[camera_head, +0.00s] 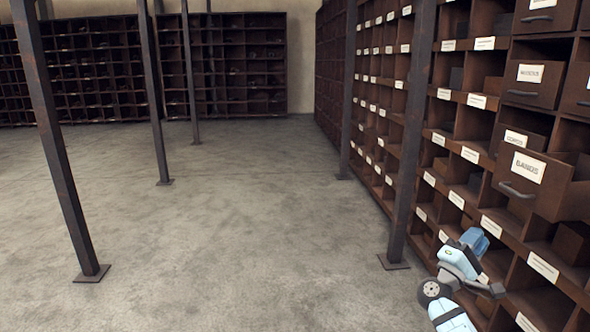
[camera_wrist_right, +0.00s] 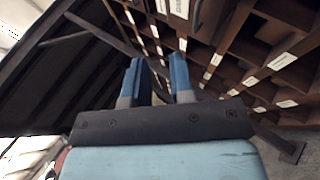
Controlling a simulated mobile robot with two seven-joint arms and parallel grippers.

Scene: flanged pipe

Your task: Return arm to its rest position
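My right gripper (camera_head: 476,243) is at the lower right of the head view, in front of the brown shelving (camera_head: 466,152). Its light blue and grey arm comes up from the bottom edge. In the right wrist view the two blue fingers of the right gripper (camera_wrist_right: 159,80) stand apart with a clear gap and nothing between them. The shelf compartments show beyond the fingertips. My left gripper and left arm are not in view.
A labelled drawer (camera_head: 536,182) sticks out of the shelving above and right of the right gripper. A dark metal post (camera_head: 410,140) stands just left of the arm. More posts stand at left. The concrete floor (camera_head: 230,230) in the middle is clear.

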